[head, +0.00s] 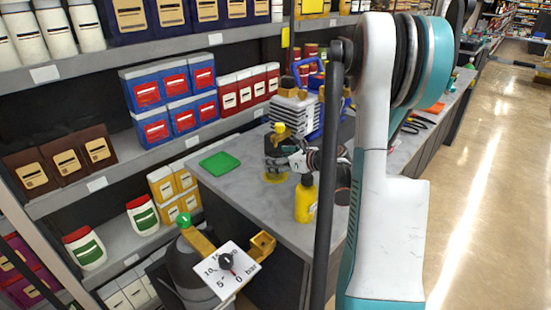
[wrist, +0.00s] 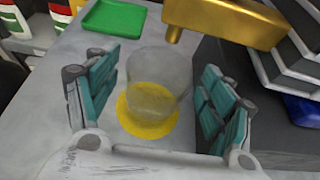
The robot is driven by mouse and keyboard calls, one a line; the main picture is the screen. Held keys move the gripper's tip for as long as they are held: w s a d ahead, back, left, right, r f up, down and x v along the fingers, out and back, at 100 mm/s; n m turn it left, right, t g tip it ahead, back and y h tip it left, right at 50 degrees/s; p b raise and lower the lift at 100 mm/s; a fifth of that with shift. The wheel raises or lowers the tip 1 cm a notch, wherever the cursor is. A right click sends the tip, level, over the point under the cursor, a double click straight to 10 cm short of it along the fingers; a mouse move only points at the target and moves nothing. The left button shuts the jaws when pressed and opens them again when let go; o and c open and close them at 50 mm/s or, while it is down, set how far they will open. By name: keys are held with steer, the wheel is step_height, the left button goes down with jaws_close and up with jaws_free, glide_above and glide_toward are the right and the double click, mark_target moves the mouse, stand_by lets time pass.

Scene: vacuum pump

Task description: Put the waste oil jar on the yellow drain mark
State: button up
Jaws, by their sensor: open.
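The waste oil jar (wrist: 157,75) is a clear, see-through jar in the wrist view. It appears upright over the yellow drain mark (wrist: 148,130), a flat round disc on the grey bench; the yellow shows through its lower part. I cannot tell whether its base touches the mark. My gripper (wrist: 160,105) is open, with one teal-padded finger on each side of the jar and visible gaps to both. In the head view my gripper (head: 298,160) is over the bench, and an edge of the yellow mark (head: 275,178) shows below it. The jar is hard to make out there.
A brass-coloured bar with a short spout (wrist: 225,22) overhangs behind and right of the jar. A green tray (head: 219,163) lies left on the bench. A yellow bottle (head: 305,200) stands near the front edge. A gauge (head: 230,268) is in the foreground.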

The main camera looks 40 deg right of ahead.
steer(key=a+p+v, duration=0.1)
steer(key=p+v, duration=0.1)
steer(key=v, duration=0.8)
steer(key=shift+s+d+p, duration=0.2)
steer(key=shift+d+p, duration=0.15)
steer(key=shift+d, duration=0.1)
